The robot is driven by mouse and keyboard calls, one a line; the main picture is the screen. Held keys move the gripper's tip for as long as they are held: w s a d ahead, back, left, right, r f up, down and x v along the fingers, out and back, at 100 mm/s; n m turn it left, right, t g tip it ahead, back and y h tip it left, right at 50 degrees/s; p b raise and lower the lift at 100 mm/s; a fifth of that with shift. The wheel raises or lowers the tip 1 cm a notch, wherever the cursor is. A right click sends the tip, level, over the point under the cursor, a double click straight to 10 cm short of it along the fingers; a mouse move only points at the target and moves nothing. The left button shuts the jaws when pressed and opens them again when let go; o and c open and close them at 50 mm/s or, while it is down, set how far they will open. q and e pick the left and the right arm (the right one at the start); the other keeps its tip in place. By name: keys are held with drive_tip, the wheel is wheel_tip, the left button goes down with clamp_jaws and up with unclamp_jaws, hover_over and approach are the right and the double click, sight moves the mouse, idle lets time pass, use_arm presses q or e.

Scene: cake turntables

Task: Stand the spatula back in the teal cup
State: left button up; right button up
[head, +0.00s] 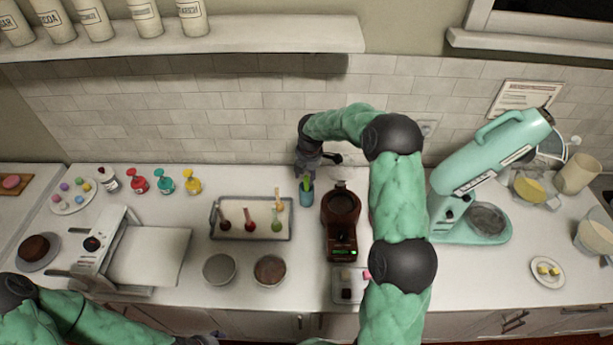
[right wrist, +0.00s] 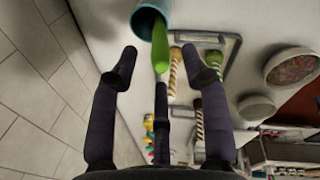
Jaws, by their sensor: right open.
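The teal cup (head: 306,198) stands on the counter right of the metal tray. The spatula (head: 306,183) is in it, and its green part shows just above the rim. In the right wrist view the cup (right wrist: 148,22) is at the top; the green part of the spatula (right wrist: 160,50) comes out of its mouth and the dark handle runs back between my fingers. My right gripper (right wrist: 165,68) is open, one finger on each side of the handle with gaps visible. My left arm is at the lower left of the head view; its gripper is not clearly visible.
The tray (head: 212,218) with several utensils lies left of the cup. A brown scale-like device (head: 341,222) stands close to its right. A teal stand mixer (head: 490,165) is farther right. Two bowls (head: 219,269) (head: 270,270) sit in front of the tray.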

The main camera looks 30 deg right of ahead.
wheel_tip(320, 180, up, 10)
drive_tip(key=s, duration=0.1)
drive_tip(key=shift+s+r, duration=0.15)
drive_tip(key=shift+s, duration=0.15)
drive_tip(key=shift+a, duration=0.1)
idle(0.7)
